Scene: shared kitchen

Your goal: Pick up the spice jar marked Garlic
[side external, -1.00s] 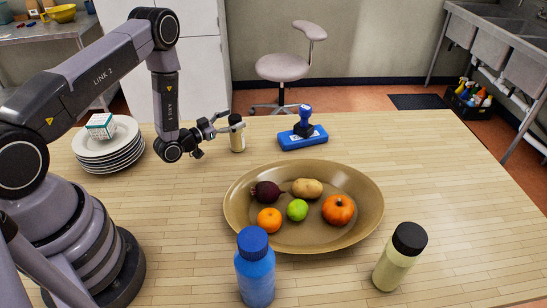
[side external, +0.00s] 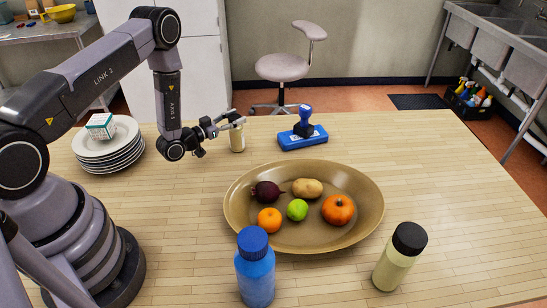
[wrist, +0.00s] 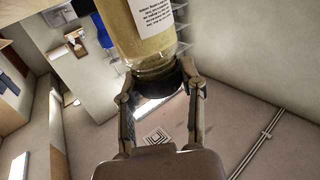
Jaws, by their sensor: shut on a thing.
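A small spice jar with a pale yellow body and dark cap (side external: 237,141) is at the back of the table, left of the blue stamp. It fills the top of the wrist view (wrist: 140,35), upside down there, with a white label whose print I cannot read. My gripper (side external: 233,119) is shut on the jar's dark cap, with one finger on each side in the wrist view (wrist: 162,88). The fingers hide most of the cap in the side view. The jar looks upright, at or near the tabletop; I cannot tell whether it touches.
A blue stamp on its pad (side external: 303,138) lies just right of the jar. A stack of plates (side external: 108,160) with a small box (side external: 101,126) stands left. A tray of produce (side external: 240,219) is in front. A blue bottle (side external: 255,272) and pale bottle (side external: 397,262) stand nearest the camera.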

